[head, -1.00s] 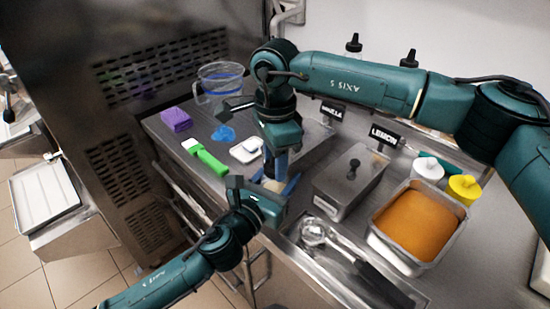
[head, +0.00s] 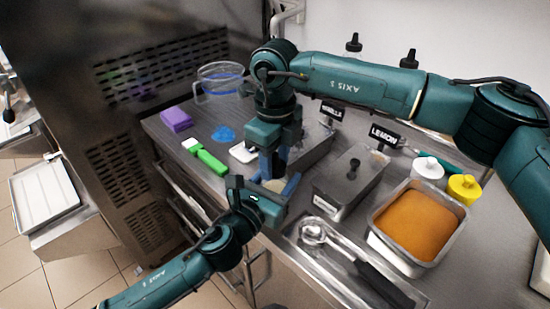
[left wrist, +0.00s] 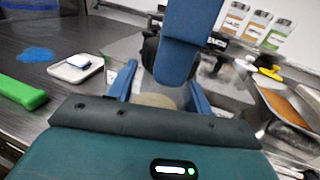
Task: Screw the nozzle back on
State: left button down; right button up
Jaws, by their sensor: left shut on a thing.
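My left gripper (head: 280,184) is shut on a round, pale tan-topped thing (left wrist: 155,101) at the counter's front edge; its blue fingers stand on either side of it in the left wrist view. Most of that thing is hidden. My right gripper (head: 271,164) points down just above and behind it, and its blue finger (left wrist: 186,45) fills the upper middle of the left wrist view. A dark shape (left wrist: 150,52) shows beside that finger, too hidden to name. I cannot make out the nozzle for certain, nor whether the right fingers hold it.
A lidded steel container (head: 350,184) stands close to the right, with a tub of orange mix (head: 373,243) beyond. A scoop (head: 313,231) lies in front.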

jog(key=o, duration=0.6)
jog(key=shift+c, duration=0.2)
jog(key=shift+r, duration=0.15)
notch_tip(320, 180, up, 12)
pick_arm(q)
jog(key=c, duration=0.5)
grip_release()
pick_arm(e)
jog(key=shift+f+b, duration=0.8)
jog(key=shift+f, duration=0.1)
pick_arm(q)
jog(key=shift+v, duration=6.55)
